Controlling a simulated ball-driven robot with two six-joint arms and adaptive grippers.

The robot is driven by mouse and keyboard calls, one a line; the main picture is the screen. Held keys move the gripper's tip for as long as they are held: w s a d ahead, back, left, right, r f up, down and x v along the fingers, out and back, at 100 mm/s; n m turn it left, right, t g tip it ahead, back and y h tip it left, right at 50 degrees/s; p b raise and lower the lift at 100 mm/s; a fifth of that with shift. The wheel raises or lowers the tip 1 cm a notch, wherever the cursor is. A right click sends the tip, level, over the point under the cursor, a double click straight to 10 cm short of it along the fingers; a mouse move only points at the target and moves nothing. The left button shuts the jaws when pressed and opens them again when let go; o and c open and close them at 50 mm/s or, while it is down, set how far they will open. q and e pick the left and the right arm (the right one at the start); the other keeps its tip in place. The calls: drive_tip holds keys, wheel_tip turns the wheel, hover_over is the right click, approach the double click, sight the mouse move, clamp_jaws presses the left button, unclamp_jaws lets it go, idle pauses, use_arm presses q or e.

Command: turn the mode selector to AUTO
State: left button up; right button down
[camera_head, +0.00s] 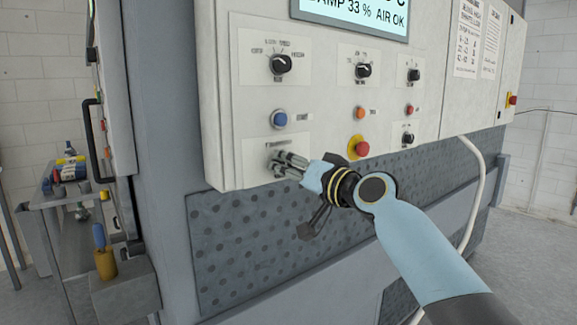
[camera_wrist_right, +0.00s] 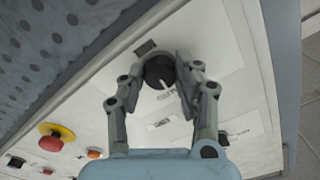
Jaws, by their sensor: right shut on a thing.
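A dark round selector knob (camera_wrist_right: 160,70) with a white pointer line sits on a white label plate at the lower left of the control panel. In the wrist view its pointer line runs toward the bottom of the picture, slightly right. My right gripper (camera_head: 283,162) is shut on this knob, with one finger on each side; it also shows in the wrist view (camera_wrist_right: 158,75). In the head view the fingers cover most of the knob. The lettering around it is too small to read, so I cannot tell which position it marks. My left gripper is not in view.
The panel carries other black knobs (camera_head: 281,65), a blue button (camera_head: 280,120) above the gripper and a red mushroom button (camera_head: 361,149) on yellow to its right. A perforated grey panel (camera_head: 260,235) lies below. A cart (camera_head: 60,195) with tools stands at left.

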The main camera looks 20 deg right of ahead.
drive_tip(key=shift+m+p, duration=0.3)
drive_tip(key=shift+m, duration=0.9)
drive_tip(key=c, duration=0.9)
unclamp_jaws()
drive_tip(key=shift+c, duration=0.2)
drive_tip(key=v, duration=1.2)
drive_tip(key=shift+f, duration=0.1)
